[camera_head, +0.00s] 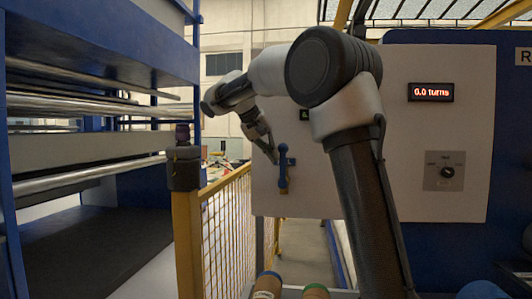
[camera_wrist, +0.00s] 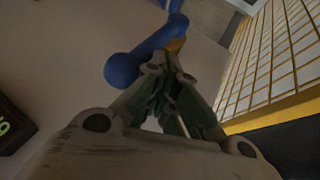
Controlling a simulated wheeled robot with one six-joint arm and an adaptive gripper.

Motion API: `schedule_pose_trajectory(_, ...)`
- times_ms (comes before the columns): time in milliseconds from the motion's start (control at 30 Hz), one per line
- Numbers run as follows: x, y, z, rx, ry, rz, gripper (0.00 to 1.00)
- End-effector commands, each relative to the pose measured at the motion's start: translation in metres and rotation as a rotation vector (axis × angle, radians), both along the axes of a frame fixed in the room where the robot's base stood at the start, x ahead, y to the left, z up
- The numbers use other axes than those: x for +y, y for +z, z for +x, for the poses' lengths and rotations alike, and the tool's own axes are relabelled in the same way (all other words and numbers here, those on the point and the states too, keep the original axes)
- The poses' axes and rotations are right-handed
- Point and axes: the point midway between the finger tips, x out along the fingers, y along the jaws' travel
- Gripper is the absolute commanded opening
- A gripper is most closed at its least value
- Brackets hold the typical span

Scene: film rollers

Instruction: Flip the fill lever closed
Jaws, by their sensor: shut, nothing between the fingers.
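The blue fill lever (camera_head: 283,168) is on the pale panel, left of my arm in the head view. It stands near vertical there, with a rounded end at the bottom. In the wrist view the lever (camera_wrist: 150,49) runs diagonally, its ball end at lower left. My gripper (camera_head: 272,157) is shut and empty, just left of the lever's upper part in the head view. In the wrist view my closed fingertips (camera_wrist: 167,62) are beside the blue shaft and overlap it; I cannot tell whether they touch.
A yellow mesh fence (camera_head: 228,235) stands left of the panel, and shows at right in the wrist view. Metal rollers (camera_head: 90,107) are in the blue frame at far left. The panel (camera_head: 415,140) also carries a red "0.0 turns" display (camera_head: 431,92) and a dial (camera_head: 446,172).

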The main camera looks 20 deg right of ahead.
Motion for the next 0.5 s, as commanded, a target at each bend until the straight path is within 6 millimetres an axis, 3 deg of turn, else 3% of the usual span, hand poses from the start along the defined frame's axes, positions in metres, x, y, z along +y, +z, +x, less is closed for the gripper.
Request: schedule_pose_trajectory(500, -0.0044, 0.0023, -0.0028, -0.024, -0.002, 0.033, 0.00)
